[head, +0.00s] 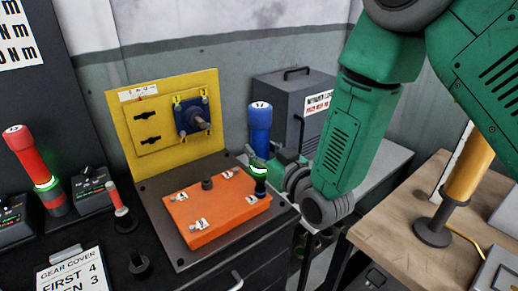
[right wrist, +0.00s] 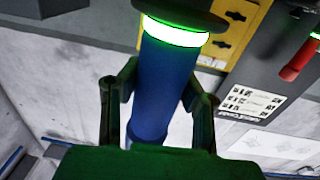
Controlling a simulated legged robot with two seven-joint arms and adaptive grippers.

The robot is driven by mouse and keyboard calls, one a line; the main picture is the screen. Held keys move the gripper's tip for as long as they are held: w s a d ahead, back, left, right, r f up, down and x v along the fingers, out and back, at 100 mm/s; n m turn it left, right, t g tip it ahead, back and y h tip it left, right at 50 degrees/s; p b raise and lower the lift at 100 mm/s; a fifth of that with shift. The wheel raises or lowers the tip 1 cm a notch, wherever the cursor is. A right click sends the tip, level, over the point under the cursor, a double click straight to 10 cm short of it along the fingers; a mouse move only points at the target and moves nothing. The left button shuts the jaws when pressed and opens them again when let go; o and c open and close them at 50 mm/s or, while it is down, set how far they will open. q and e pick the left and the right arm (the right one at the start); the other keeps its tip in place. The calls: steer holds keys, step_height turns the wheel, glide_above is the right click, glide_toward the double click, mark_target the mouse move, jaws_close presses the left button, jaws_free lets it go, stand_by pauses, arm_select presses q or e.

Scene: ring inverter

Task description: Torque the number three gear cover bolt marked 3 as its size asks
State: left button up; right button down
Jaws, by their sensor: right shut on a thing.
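The orange gear cover (head: 215,210) lies on a dark plate, with small white number tags near its corners; the digits are too small to read surely. My right gripper (head: 264,163) is shut on a blue driver (head: 260,127), which stands upright with its black lower end over the cover's right corner. That end hides the bolt there, so I cannot tell whether it is seated. A ring on the driver glows green. In the right wrist view, the fingers (right wrist: 155,105) close around the blue handle (right wrist: 162,85). My left gripper is not in view.
A red driver (head: 30,158) with a green-lit ring stands at left beside docks with small screens (head: 92,186). A card (head: 75,275) reads gear cover, first 4, then 3. A yellow panel (head: 120,125) rises behind the cover. A yellow post (head: 468,170) stands on the right bench.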

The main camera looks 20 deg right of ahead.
mark_target(266, 134)
steer(key=shift+r+p, duration=1.65)
steer(key=shift+r, duration=0.85)
